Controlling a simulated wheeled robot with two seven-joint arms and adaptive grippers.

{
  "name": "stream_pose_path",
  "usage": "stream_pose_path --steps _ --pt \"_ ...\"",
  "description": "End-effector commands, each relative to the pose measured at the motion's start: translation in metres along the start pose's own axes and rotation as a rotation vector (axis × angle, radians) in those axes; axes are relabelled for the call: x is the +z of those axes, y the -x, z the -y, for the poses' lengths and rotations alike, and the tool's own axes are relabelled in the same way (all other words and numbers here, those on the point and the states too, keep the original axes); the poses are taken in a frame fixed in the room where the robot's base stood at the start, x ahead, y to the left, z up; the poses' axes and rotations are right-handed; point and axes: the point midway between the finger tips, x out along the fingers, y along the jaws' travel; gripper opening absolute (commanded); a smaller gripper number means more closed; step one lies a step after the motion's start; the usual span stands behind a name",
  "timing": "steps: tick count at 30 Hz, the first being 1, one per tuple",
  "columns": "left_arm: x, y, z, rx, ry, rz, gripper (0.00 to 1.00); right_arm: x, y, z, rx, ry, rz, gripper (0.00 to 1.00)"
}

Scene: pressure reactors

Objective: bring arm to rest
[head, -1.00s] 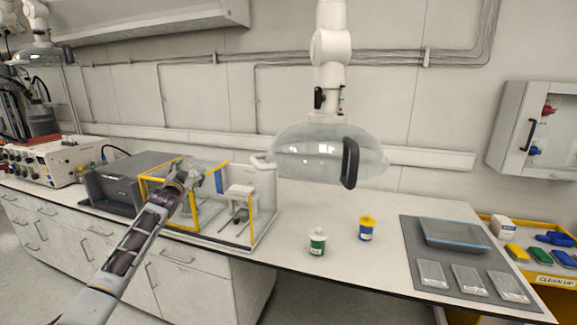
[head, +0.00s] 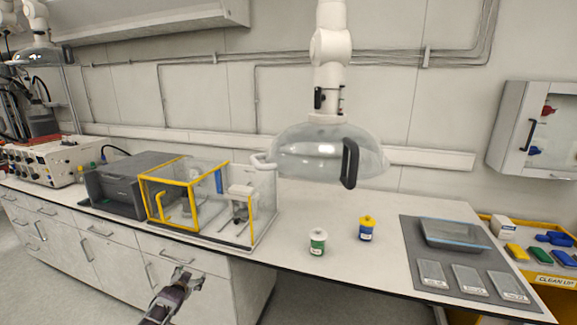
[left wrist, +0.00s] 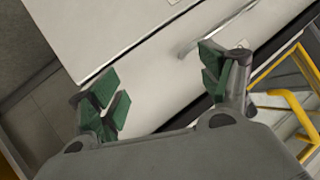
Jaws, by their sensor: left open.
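My left gripper (head: 178,283) is low in the head view, in front of the white drawer fronts and below the bench's front edge. In the left wrist view its green-padded fingers (left wrist: 163,90) are spread apart with nothing between them. A white drawer front with a handle (left wrist: 200,38) shows behind them. My right gripper is in neither view.
A clear enclosure with a yellow frame (head: 168,205) stands on the bench near its front edge, above my left gripper. A green jar (head: 317,243) and a blue jar (head: 366,230) stand to the right. A clear hood (head: 325,155) hangs over the bench.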

Motion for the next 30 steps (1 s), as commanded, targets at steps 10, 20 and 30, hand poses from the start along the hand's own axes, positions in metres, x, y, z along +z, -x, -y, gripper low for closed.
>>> stream_pose_path --steps 10,20,30 --pt "0.145 0.021 -0.068 0.067 0.017 0.184 0.79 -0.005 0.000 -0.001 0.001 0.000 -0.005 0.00" --pt "0.275 0.069 -0.134 0.133 0.039 0.349 0.79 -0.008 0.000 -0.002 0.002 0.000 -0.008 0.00" --pt "0.394 0.143 -0.203 0.203 0.063 0.508 0.79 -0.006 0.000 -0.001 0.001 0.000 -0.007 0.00"
